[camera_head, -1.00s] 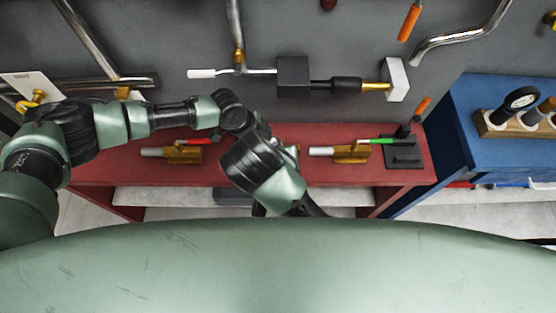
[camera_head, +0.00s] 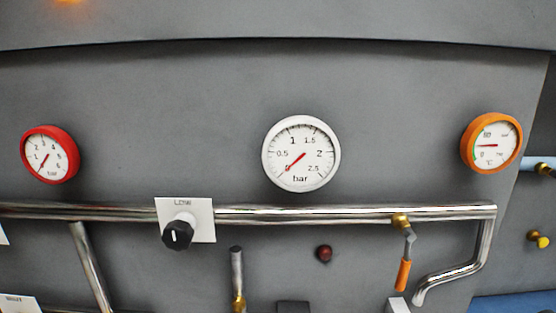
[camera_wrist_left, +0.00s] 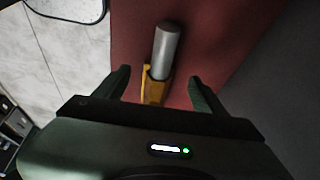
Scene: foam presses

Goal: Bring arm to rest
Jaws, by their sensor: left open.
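In the left wrist view my left gripper (camera_wrist_left: 160,88) is open, with its two dark green fingers apart. A brass valve body (camera_wrist_left: 154,90) with a grey cylindrical end (camera_wrist_left: 165,50) lies beyond and between the fingers, over a dark red surface (camera_wrist_left: 225,40). I see no finger touching it, though its lower part is hidden behind the gripper's body. Neither arm shows in the head view. My right gripper is not in view.
The head view shows a grey panel with a red gauge (camera_head: 49,154), a white gauge (camera_head: 301,153) and an orange gauge (camera_head: 491,143). Below are a steel pipe (camera_head: 330,213), a black knob (camera_head: 178,235) on a plate marked LOW, and an orange-handled valve (camera_head: 403,272).

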